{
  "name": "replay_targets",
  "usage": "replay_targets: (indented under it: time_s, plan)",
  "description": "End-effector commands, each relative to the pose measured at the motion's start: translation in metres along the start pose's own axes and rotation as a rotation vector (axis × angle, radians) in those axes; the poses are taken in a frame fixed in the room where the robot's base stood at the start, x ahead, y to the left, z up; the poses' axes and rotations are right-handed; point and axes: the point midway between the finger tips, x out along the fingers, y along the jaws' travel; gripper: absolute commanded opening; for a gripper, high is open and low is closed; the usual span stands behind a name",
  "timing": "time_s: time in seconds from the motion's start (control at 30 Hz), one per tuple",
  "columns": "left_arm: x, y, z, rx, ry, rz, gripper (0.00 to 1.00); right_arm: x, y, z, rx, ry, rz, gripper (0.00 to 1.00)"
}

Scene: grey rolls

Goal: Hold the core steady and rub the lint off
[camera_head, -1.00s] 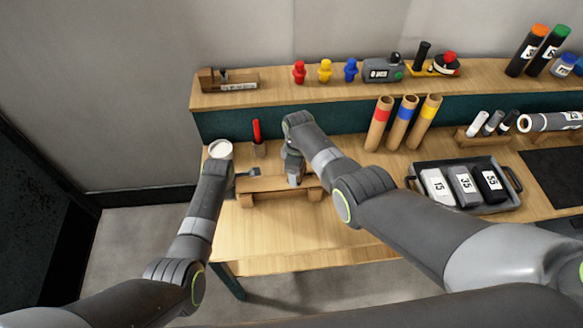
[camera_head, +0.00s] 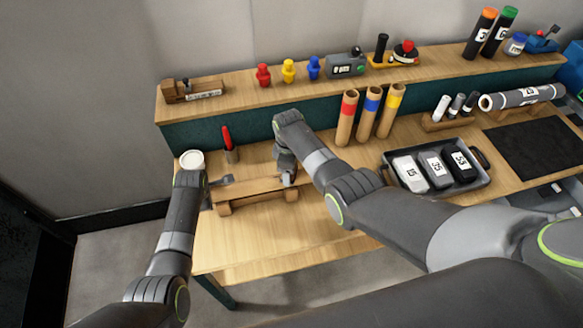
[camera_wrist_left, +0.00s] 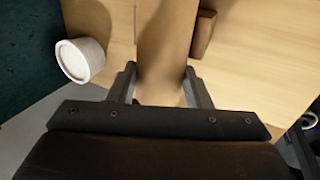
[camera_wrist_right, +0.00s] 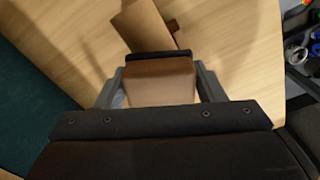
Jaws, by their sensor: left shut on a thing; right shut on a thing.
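The core (camera_head: 250,190), a brown cardboard tube, lies across a wooden cradle (camera_head: 223,208) at the bench's left end. My left gripper (camera_head: 217,182) is shut on the core's left end; in the left wrist view the core (camera_wrist_left: 165,35) runs between the fingers (camera_wrist_left: 160,74). My right gripper (camera_head: 288,176) is near the core's right end. In the right wrist view its fingers (camera_wrist_right: 159,75) are shut on a brown block (camera_wrist_right: 160,82) with a dark far edge. The core (camera_wrist_right: 145,25) shows just beyond; whether they touch is unclear. I cannot make out lint.
A white cup (camera_head: 191,160) stands close to my left gripper. A red-handled tool (camera_head: 228,144) stands behind the core. Banded tubes (camera_head: 371,112) and a grey tray (camera_head: 470,181) with numbered pieces are to the right. The bench front (camera_head: 250,245) is clear.

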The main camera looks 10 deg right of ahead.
Motion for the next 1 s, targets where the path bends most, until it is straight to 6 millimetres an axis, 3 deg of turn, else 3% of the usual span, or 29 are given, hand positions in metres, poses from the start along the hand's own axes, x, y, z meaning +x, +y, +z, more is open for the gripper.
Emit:
replay_targets:
  time_s: [0.83,0.9,1.0]
  plan:
    - [0.000,0.000,0.001,0.001,-0.001,0.000,0.20,0.001,-0.035,-0.069,0.000,-0.001,-0.003,0.34]
    - [0.000,0.000,0.001,0.001,-0.001,0.001,0.20,-0.002,-0.034,-0.071,-0.001,0.001,-0.001,0.34]
    - [0.000,0.000,0.000,0.001,-0.001,0.001,0.20,-0.025,-0.035,-0.069,0.003,0.006,0.002,0.34]
